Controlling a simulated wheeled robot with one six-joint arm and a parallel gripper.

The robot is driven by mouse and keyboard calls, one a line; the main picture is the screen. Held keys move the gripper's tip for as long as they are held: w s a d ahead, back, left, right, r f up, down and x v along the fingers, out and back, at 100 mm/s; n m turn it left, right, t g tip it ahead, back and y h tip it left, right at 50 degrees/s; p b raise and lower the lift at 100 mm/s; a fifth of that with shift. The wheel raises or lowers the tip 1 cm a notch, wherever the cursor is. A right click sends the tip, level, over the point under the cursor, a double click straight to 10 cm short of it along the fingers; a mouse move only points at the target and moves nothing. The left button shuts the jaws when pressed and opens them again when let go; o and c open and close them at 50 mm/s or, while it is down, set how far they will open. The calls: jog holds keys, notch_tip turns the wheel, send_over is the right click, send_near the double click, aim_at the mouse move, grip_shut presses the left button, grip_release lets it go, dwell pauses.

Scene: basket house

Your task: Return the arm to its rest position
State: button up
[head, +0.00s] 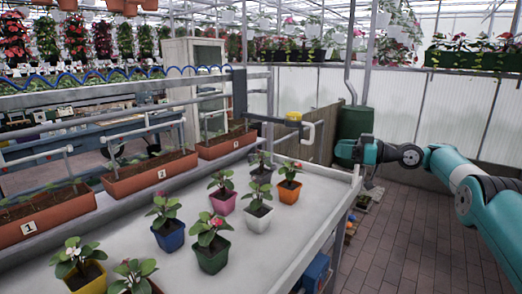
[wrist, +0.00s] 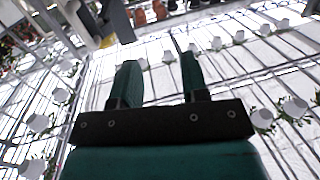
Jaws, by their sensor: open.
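My gripper (wrist: 158,68) shows in the wrist view with its two teal fingers apart and nothing between them. The wrist view looks up at the greenhouse roof and hanging white pots. In the head view my teal arm (head: 465,175) reaches in from the right edge, and its end (head: 362,152) is beyond the right side of the table, apart from the plants. The fingers are too small to make out there.
A white table (head: 275,255) holds several potted plants, including a blue pot (head: 168,236), a green pot (head: 212,256) and an orange pot (head: 289,193). Numbered planters (head: 150,177) line its left side. A dark green bin (head: 354,122) stands behind my arm's end. Brick floor (head: 410,245) lies right.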

jog(key=s+a+r+m+g+h, duration=0.1)
jog(key=s+a+r+m+h, duration=0.2)
jog(key=a+r, duration=0.6)
jog(key=s+a+g+h, duration=0.1)
jog(key=s+a+h, duration=0.15)
jog(key=s, duration=0.45)
jog(key=s+a+g+h, duration=0.1)
jog(key=s+a, duration=0.2)
jog(key=s, duration=0.4)
jog(key=s+d+f+g+h, duration=0.1)
jog(key=s+f, duration=0.1)
jog(key=s, duration=0.9)
jog(key=s+d+f+m+g+h+p, duration=0.1)
jog(key=s+d+f+g+h, duration=0.1)
jog(key=s, duration=0.9)
jog(key=s+d+f+m+g+h, duration=0.1)
jog(key=s+d+f+h, duration=0.1)
jog(key=s, duration=0.9)
jog(key=shift+f+g, duration=0.4)
jog(key=shift+f, duration=0.45)
jog(key=shift+a, duration=0.1)
